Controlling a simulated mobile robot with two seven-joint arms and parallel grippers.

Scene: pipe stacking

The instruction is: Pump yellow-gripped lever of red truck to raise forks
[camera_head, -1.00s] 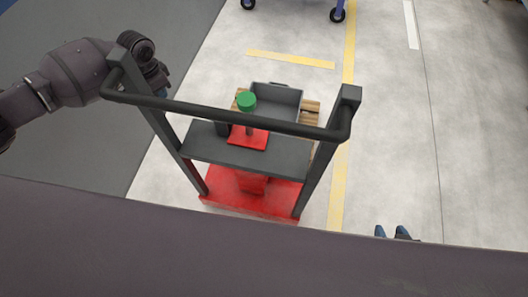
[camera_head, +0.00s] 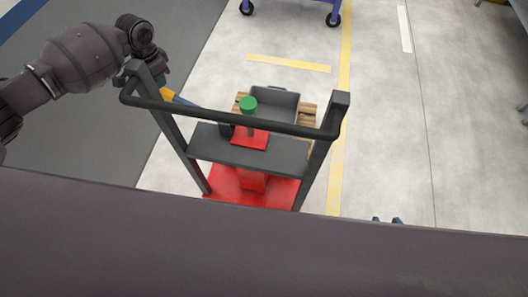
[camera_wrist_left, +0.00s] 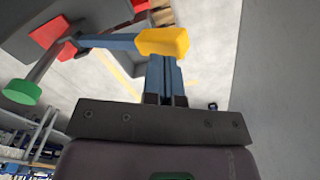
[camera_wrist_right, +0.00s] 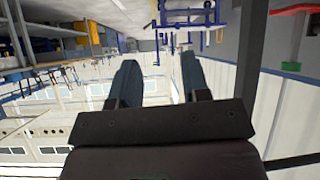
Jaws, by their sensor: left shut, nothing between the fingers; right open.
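The truck has a red base (camera_head: 225,183), a dark push frame (camera_head: 230,118) and a red block with a green knob (camera_head: 248,103). Its lever's yellow grip (camera_head: 167,94) shows just right of the frame's left post, with a blue rod running right toward the block. In the left wrist view the yellow grip (camera_wrist_left: 163,42) lies across the tips of my left gripper (camera_wrist_left: 164,62). That gripper is shut and empty; I cannot tell whether it touches the grip. In the head view the post partly hides it. My right gripper (camera_wrist_right: 160,62) is open and empty; its fingertips (camera_head: 386,220) show low in the head view.
A grey bin (camera_head: 276,102) sits on a wooden pallet (camera_head: 308,112) beyond the truck. A blue wheeled cart (camera_head: 300,8) stands at the far top. The floor right of the truck is clear.

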